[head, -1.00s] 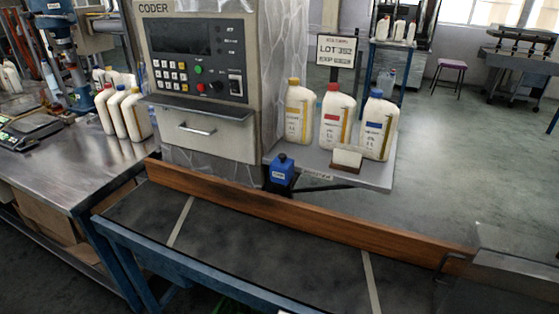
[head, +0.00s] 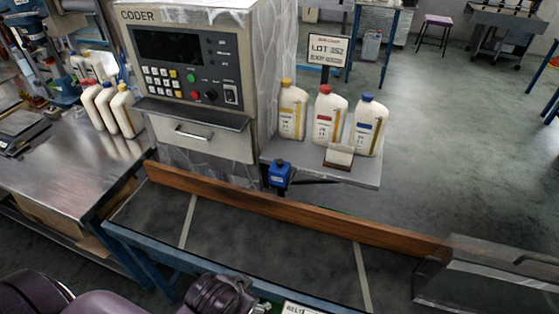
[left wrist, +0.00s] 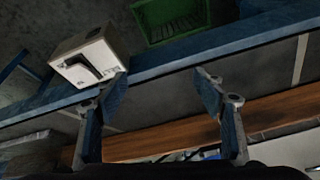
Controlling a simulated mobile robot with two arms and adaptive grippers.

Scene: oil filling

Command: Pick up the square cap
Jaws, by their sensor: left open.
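My left gripper (left wrist: 163,90) shows in the left wrist view with its two blue-padded fingers wide apart and nothing between them. It hangs by the blue edge of the conveyor. I cannot make out a square cap in either view. In the head view, three white bottles stand on the grey shelf (head: 365,174), with a yellow cap (head: 287,82), a red cap (head: 325,89) and a blue cap (head: 368,96); the shape of these caps is too small to tell. My right gripper is not in view.
The dark conveyor (head: 270,242) is bare, with a wooden rail (head: 290,212) along its far side. A blue box (head: 279,174) is by the rail. A cream switch box (left wrist: 77,70) and a green crate (left wrist: 165,12) are near my left gripper.

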